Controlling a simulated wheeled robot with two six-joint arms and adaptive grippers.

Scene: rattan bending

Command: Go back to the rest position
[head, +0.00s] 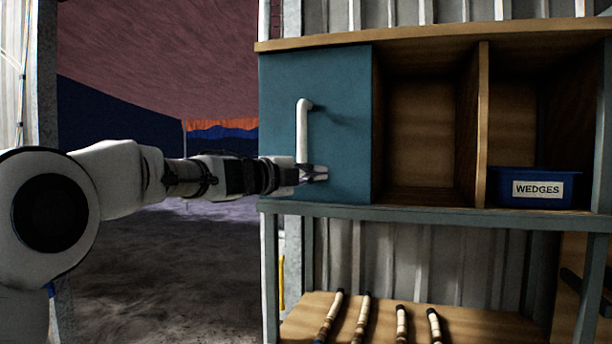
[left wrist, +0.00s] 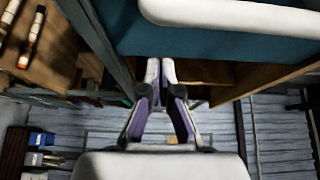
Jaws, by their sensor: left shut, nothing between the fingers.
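My left arm comes in from the left in the head view, stretched out toward the shelf unit. My left gripper (head: 318,174) is shut and empty. It is in front of the blue-green cabinet door (head: 345,120), close to the lower end of its white vertical handle (head: 302,130). In the left wrist view the two fingertips (left wrist: 160,72) are together with nothing between them, and the white handle (left wrist: 235,15) passes at the top of the picture, apart from the fingertips. My right gripper is in neither view.
The shelf unit has open wooden compartments (head: 425,130) to the right of the door. A blue bin labelled WEDGES (head: 520,188) stands in the rightmost one. Several rattan-like rods (head: 362,318) lie on the lower shelf (head: 470,325). The floor (head: 170,270) left of the unit is clear.

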